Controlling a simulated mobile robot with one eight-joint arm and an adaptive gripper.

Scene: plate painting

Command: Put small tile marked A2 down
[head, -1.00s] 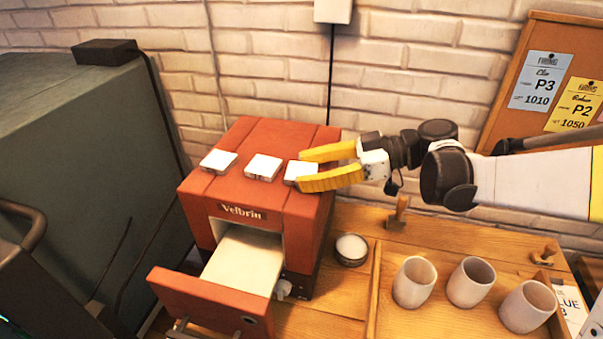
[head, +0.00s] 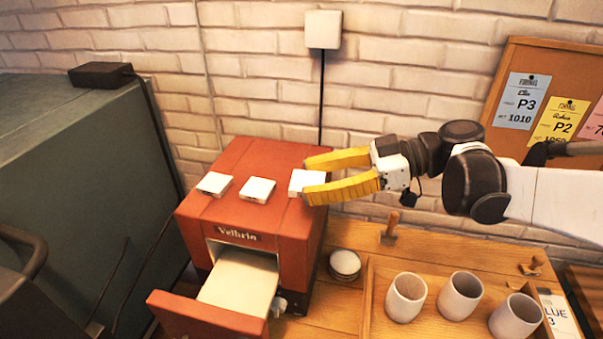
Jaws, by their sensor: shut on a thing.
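Three small white tiles are at the top of the red-brown Velbrin kiln (head: 252,160). The left tile (head: 214,184) and the middle tile (head: 257,190) lie flat on the kiln top, apart from each other. The right tile (head: 301,180) is between the yellow fingers of my gripper (head: 312,178), which is shut on it at the kiln top's right edge. I cannot tell whether this tile touches the kiln top. No marking is readable on any tile, so I cannot tell which is A2.
The kiln's front drawer (head: 208,316) is pulled out below. A wooden tray (head: 384,277) with three white cups stands at the lower right, beside a small round pot (head: 345,263). A brick wall is close behind, with a pinned noticeboard (head: 560,65) at right.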

